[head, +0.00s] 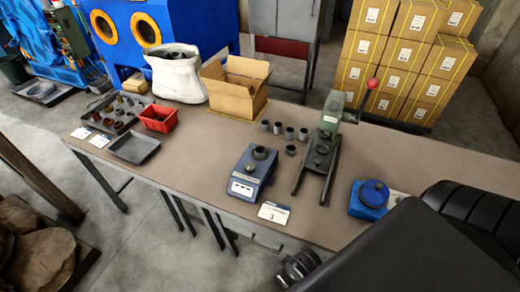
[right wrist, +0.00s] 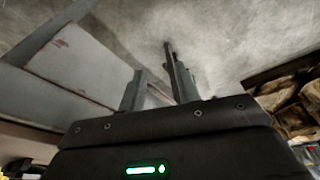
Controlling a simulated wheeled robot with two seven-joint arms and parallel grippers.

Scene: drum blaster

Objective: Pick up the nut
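Several small dark grey ring-like pieces, which look like nuts (head: 277,128), stand in a group on the brown table (head: 400,160) in the head view. Another dark round piece (head: 258,154) sits on top of the blue scale (head: 247,176). I cannot tell which piece is the task's nut. My right arm crosses the lower right of the head view, off the table's front edge. In the right wrist view my right gripper (right wrist: 155,65) has its two fingers apart with nothing visible between them, above bare floor. My left gripper is not in view.
A green press (head: 332,115) with a red knob stands right of the pieces. A blue round-topped container (head: 372,195) is farther right. A cardboard box (head: 236,88), red bin (head: 158,118), parts tray (head: 138,104) and empty tray (head: 133,148) are left. A label card (head: 273,212) lies at the front edge.

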